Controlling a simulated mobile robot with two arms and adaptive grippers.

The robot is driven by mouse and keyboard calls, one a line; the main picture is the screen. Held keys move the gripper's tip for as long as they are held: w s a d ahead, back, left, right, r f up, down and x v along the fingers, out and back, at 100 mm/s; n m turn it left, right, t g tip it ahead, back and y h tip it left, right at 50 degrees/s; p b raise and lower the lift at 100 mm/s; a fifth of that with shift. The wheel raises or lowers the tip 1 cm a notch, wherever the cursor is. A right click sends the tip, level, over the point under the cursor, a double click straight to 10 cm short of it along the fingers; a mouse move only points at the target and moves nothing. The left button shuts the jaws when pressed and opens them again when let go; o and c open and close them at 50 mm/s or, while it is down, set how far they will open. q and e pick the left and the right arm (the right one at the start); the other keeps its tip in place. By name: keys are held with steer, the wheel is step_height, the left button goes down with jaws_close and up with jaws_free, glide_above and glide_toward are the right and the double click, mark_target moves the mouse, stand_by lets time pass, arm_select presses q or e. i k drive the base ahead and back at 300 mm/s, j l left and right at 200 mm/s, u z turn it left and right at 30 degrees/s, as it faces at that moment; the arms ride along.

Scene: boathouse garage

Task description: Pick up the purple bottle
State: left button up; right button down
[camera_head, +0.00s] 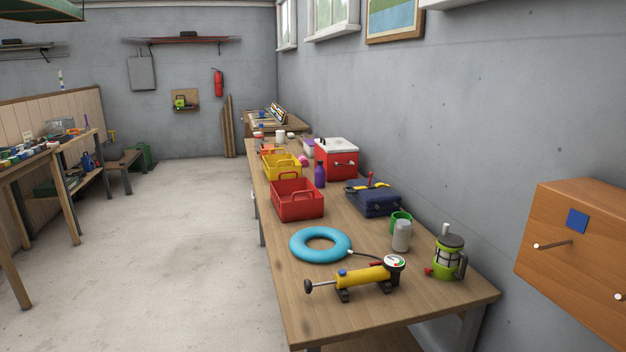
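The purple bottle (320,175) stands upright on the long wooden table, about halfway along it. It is behind the red basket (298,209) and just in front of the red cooler with a white lid (337,159). A yellow basket (282,168) is to its left. Neither of my grippers is in the head view.
The long table (350,318) runs along the right wall. The floor (180,240) left of the table is clear.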

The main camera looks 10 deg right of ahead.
mark_target(320, 173)
steer(key=i+j+u, duration=0.35)
steer(key=i, duration=0.25)
steer(key=i+j+u, duration=0.3)
steer(key=i, duration=0.3)
steer(key=i+u, duration=0.35)
steer(key=i, duration=0.25)
steer(key=i+z, duration=0.3)
steer(key=i, duration=0.15)
steer(key=i+j+z, duration=0.3)
steer(key=i, duration=0.15)
steer(key=i+j+z, duration=0.3)
steer(key=i, duration=0.15)
steer(key=l, duration=0.1)
